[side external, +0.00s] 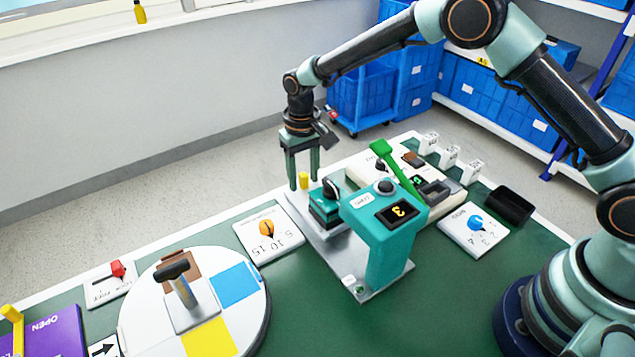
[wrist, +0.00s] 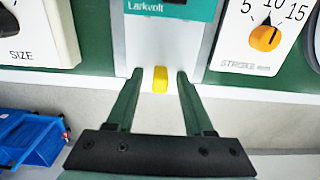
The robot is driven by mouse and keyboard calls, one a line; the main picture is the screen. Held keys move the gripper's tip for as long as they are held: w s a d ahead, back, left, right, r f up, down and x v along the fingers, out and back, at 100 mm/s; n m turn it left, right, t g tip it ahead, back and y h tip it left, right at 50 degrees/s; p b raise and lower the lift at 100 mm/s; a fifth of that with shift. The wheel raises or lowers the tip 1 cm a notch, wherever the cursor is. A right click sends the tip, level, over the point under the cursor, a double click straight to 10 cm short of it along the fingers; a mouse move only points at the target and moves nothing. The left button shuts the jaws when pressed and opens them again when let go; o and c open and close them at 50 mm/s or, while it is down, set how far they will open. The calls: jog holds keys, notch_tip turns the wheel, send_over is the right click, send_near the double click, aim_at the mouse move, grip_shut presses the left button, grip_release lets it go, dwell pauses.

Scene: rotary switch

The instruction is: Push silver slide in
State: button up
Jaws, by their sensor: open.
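A silver plate (side external: 342,256) lies under a teal press-like device (side external: 378,222) with a display. It also shows in the wrist view (wrist: 131,45), running away from me. A small yellow tab (side external: 304,180) stands at the plate's end nearest my gripper; it also shows in the wrist view (wrist: 160,79). I cannot tell whether plate and tab are one moving piece. My gripper (side external: 303,176) points down, open, with a finger on either side of the tab. In the wrist view (wrist: 160,74) there are gaps between the tab and both fingers.
A dial card marked STROKE (side external: 268,234) lies left of the device. A cream box with a green lever (side external: 396,165) stands behind it. A round white turntable (side external: 245,310) is at the lower left. The green table's (side external: 310,320) front is clear.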

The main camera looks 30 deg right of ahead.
grip_shut()
jog(key=shift+r, duration=0.1)
dwell(1.2)
